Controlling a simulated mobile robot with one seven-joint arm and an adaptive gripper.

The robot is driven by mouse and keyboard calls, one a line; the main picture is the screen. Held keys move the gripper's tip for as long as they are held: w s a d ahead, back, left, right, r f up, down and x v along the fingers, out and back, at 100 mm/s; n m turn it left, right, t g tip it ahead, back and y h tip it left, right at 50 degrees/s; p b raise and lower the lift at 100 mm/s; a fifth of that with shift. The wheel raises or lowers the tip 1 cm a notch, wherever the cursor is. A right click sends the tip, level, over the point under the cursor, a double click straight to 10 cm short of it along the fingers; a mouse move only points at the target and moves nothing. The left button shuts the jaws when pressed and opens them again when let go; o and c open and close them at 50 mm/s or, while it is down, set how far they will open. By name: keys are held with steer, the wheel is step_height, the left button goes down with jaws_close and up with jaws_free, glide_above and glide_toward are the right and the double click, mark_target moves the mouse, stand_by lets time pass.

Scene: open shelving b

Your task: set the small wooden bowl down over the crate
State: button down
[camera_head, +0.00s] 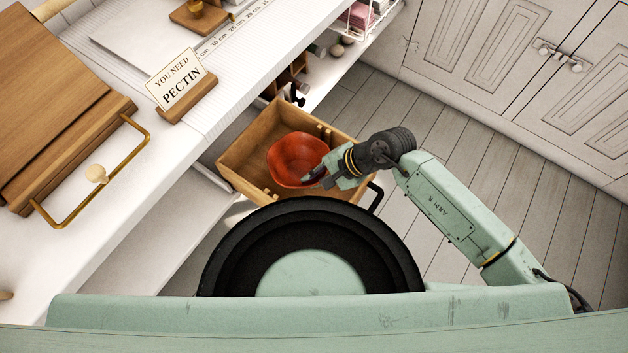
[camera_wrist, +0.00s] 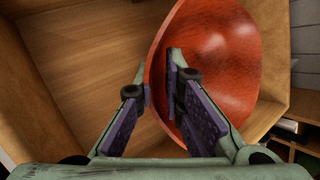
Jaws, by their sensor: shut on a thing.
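The small wooden bowl (camera_head: 293,155) is reddish-orange and shows over the open wooden crate (camera_head: 247,150) in the head view. My gripper (camera_head: 312,178) comes in from the right and is shut on the bowl's near rim. In the wrist view the bowl (camera_wrist: 225,55) is tilted, its hollow facing the camera, with its left rim between the fingers of my gripper (camera_wrist: 158,85). The crate's bare floor (camera_wrist: 90,75) shows left of the bowl. I cannot tell how high the bowl is above the crate floor, or whether it touches it.
A white counter (camera_head: 120,110) runs along the left, carrying a "You need pectin" sign (camera_head: 178,80) and a wooden box with a brass handle (camera_head: 95,172). Lower shelves (camera_head: 330,75) hold small items behind the crate. The plank floor (camera_head: 480,150) at right is clear.

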step_height(320, 180, down, 3)
steer(key=shift+a+f+p, duration=0.1)
steer(key=shift+p, duration=0.25)
steer(key=shift+f, duration=0.15)
steer(key=shift+f+b, duration=0.15)
steer(key=shift+b, duration=0.25)
steer(key=c, duration=1.7)
jaws_free()
steer(key=shift+r+p, duration=0.4)
steer(key=shift+p, duration=0.15)
steer(key=b+v, duration=0.2)
steer(key=v, duration=0.9)
steer(key=shift+d+r, duration=0.2)
steer(key=shift+d, duration=0.15)
